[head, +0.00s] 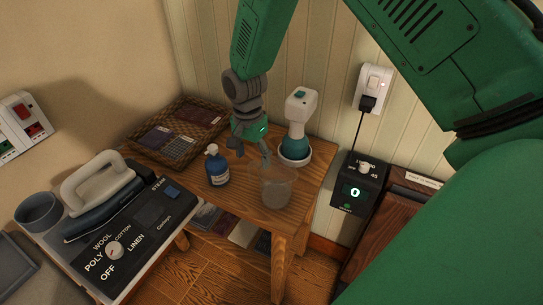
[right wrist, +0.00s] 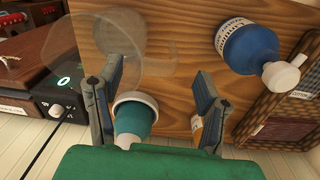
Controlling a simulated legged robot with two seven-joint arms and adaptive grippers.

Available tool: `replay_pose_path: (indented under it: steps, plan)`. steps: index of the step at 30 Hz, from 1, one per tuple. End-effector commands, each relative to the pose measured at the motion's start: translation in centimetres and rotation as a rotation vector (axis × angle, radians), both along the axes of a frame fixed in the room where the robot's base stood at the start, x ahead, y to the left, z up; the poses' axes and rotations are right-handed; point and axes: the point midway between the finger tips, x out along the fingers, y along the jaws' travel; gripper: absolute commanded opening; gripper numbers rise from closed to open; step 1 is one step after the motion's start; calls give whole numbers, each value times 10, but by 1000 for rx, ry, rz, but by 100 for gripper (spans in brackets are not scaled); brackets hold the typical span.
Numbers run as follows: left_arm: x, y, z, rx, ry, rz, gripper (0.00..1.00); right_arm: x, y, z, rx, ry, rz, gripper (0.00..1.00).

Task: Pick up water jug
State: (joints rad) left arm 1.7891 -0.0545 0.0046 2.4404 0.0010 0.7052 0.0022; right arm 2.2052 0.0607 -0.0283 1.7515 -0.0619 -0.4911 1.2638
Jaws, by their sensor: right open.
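The water jug looks like the clear, see-through vessel (head: 277,187) at the front right of the small wooden table (head: 240,194). It also shows as a transparent outline at upper left in the right wrist view (right wrist: 122,45). My right gripper (head: 252,156) hangs over the table, just behind and left of the jug in the head view. Its fingers (right wrist: 158,98) are apart, and the jug is not between them. My left gripper is not in view.
A blue bottle (head: 216,167) stands left of the jug. A teal and white device (head: 297,124) stands behind it. A wicker tray (head: 182,131) lies at the back left. An ironing station (head: 132,241) is at left, and a black control box (head: 358,185) at right.

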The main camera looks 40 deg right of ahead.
Motion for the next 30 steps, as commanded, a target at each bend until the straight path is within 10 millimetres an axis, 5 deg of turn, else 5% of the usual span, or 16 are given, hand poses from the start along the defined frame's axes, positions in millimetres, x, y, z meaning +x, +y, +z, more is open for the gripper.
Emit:
replay_pose_path:
  steps: [9, 17, 18, 23, 30]
  plan:
    - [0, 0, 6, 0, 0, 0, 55, 3, 0, -44, 1, 4, 1, 61]
    - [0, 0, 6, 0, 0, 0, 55, 3, 0, -47, 0, 0, 0, 61]
    - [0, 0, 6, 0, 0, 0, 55, 3, 0, -47, 0, 0, 0, 57]
    - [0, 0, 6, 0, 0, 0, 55, 3, 0, -47, 0, 1, 1, 1]
    - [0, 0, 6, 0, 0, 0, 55, 3, 0, -47, 1, 0, 0, 0]
